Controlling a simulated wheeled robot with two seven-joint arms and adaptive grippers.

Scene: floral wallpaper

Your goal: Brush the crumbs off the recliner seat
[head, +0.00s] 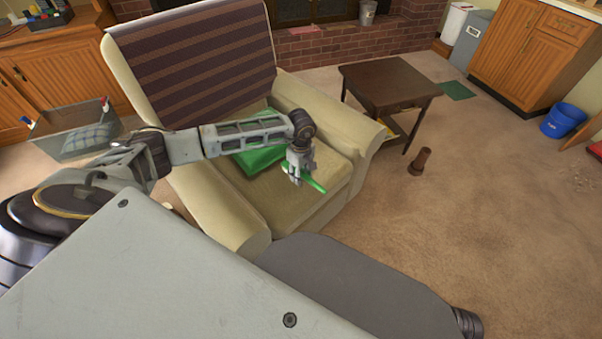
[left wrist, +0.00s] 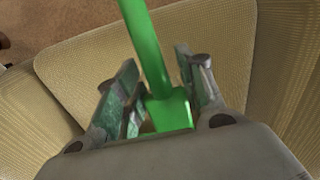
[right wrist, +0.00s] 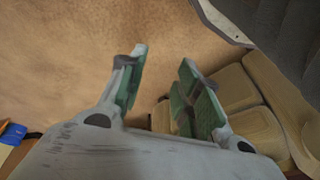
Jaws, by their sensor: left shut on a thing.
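The beige recliner stands in front of me in the head view, with its seat (head: 290,212) below my left gripper (head: 297,176). My left gripper is shut on a green brush (head: 317,186). The brush's green handle (left wrist: 147,45) runs up between the fingers in the left wrist view, over the seat (left wrist: 90,85); its bristles cannot be made out. I cannot make out crumbs on the seat. My right gripper (right wrist: 165,75) is open and empty above the carpet; the recliner (right wrist: 240,92) shows to its right. It is out of the head view.
A green cushion (head: 252,162) lies at the back of the seat. A striped cover (head: 200,60) drapes the backrest. A dark side table (head: 385,82) stands right of the recliner, with a brown turned object (head: 420,162) on the carpet. A blue bucket (head: 563,120) stands far right.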

